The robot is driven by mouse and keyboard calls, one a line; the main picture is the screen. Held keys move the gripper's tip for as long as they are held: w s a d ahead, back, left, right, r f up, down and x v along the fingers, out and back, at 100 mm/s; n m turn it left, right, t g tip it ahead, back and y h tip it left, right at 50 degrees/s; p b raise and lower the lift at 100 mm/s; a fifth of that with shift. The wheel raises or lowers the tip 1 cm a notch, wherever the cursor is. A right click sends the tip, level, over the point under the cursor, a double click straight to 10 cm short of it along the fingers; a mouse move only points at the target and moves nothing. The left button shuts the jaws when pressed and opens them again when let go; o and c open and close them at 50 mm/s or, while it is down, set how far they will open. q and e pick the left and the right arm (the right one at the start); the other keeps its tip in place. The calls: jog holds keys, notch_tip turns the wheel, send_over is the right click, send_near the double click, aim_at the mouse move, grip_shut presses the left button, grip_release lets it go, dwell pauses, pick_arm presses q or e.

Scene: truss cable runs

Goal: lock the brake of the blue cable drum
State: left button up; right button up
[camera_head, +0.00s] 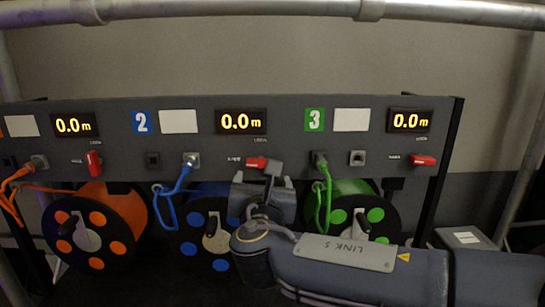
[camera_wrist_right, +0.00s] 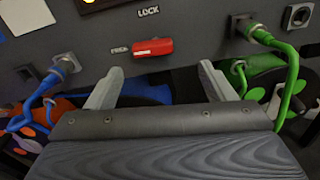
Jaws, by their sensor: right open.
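The blue cable drum (camera_head: 190,247) hangs under panel section 2, partly hidden behind my right arm and gripper. Its brake is a small red lever (camera_head: 257,163) on the panel, under the middle display. In the wrist view the red lever (camera_wrist_right: 152,47) lies roughly horizontal, with "FREE" at its left and "LOCK" printed above. My right gripper (camera_head: 264,178) is open and empty just below the lever; in the wrist view its two fingers (camera_wrist_right: 159,77) stand apart, below and to either side of it. I see no contact. My left gripper is not in view.
The orange drum (camera_head: 122,215) is left and the green drum (camera_head: 351,189) right, each with a red lever above. A blue cable (camera_head: 171,205) and a green cable (camera_head: 323,205) hang from sockets either side of my gripper. A horizontal pipe (camera_head: 290,11) crosses the top.

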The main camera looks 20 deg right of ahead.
aim_at(259, 162)
jog(key=shift+n+t, duration=0.3)
jog(key=shift+n, duration=0.1)
jog(key=x, duration=0.2)
jog(key=p+x, duration=0.1)
jog(key=x, duration=0.2)
jog(key=a+p+x, duration=0.1)
jog(key=x, duration=0.2)
jog(key=shift+r, duration=0.35)
